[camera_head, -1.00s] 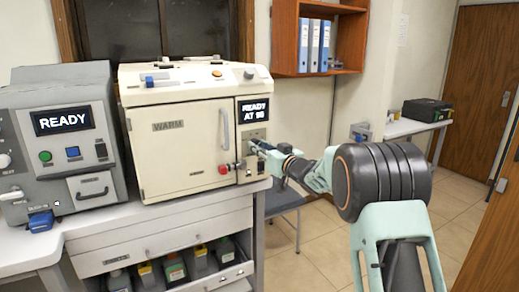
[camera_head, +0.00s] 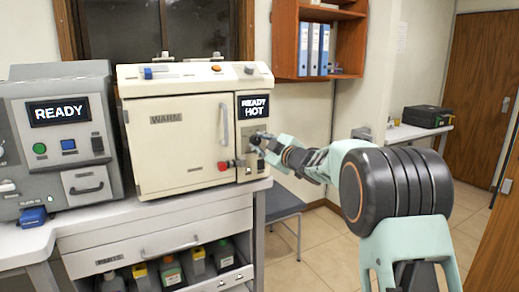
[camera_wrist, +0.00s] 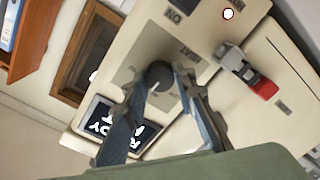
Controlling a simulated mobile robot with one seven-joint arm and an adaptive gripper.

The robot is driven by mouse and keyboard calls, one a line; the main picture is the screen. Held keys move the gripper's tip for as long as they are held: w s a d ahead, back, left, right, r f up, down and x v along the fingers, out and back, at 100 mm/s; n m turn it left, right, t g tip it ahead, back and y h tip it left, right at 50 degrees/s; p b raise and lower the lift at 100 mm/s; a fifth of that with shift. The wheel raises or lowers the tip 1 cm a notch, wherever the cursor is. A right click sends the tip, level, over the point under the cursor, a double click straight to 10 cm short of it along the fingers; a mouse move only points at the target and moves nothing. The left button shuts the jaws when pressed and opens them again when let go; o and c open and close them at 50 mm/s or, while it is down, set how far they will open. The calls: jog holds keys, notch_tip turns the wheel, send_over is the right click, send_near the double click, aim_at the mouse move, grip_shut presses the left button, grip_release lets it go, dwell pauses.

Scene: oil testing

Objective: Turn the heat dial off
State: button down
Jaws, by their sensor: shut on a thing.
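The heat dial (camera_wrist: 159,73) is a dark round knob with a white pointer mark, on the control panel of the cream warming oven (camera_head: 180,140). In the wrist view my gripper (camera_wrist: 161,80) has its fingertips on either side of the dial, shut on it. In the head view my gripper (camera_head: 258,141) is at the panel and hides the dial. The oven's display (camera_head: 254,106) reads "READY HOT". The display also shows, upside down, in the wrist view (camera_wrist: 115,125).
A red-ended latch (camera_head: 224,165) sits just left of the panel, by the oven door handle (camera_head: 224,126). A grey machine (camera_head: 60,130) reading "READY" stands to the left. Several bottles fill the drawer (camera_head: 235,271) below.

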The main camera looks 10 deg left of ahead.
jog(key=n+b, duration=0.3)
jog(key=n, duration=0.1)
jog(key=shift+f, duration=0.15)
jog(key=n+b, duration=0.2)
jog(key=n, duration=0.1)
jog(key=shift+n+h+b, duration=0.3)
jog(key=shift+n, duration=0.1)
jog(key=n+b, duration=0.4)
jog(key=n, duration=0.1)
jog(key=shift+n+t, duration=0.3)
jog(key=c, duration=1.6)
grip_release()
jog(key=shift+s, duration=0.1)
jog(key=v, duration=1.2)
jog(key=shift+r, duration=0.25)
